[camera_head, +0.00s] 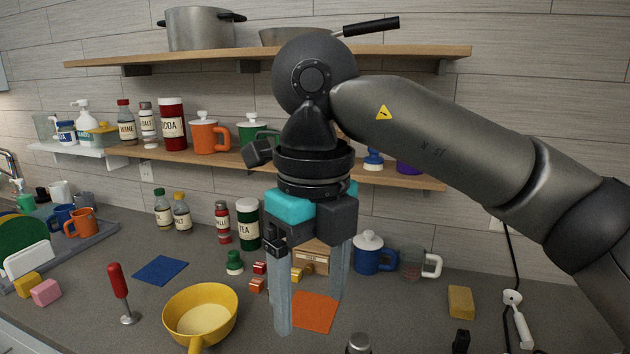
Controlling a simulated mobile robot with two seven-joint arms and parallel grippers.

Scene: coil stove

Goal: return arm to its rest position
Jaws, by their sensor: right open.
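My right gripper (310,305) hangs down in the middle of the head view, its arm (450,145) coming in from the right. Its two grey fingers are apart, with nothing between them. The fingers are above or in front of an orange square mat (313,312) on the counter; I cannot tell how far above it they are. The fingers and wrist hide part of a wooden box (314,256) and some small red and yellow blocks behind. My left gripper does not show.
A yellow pan (200,312) and a red-handled tool (119,285) are left of the gripper. A blue mug (373,256), a clear mug (419,262) and a yellow sponge (461,302) are to the right. Shelves (270,54) with pots and jars run behind the arm.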

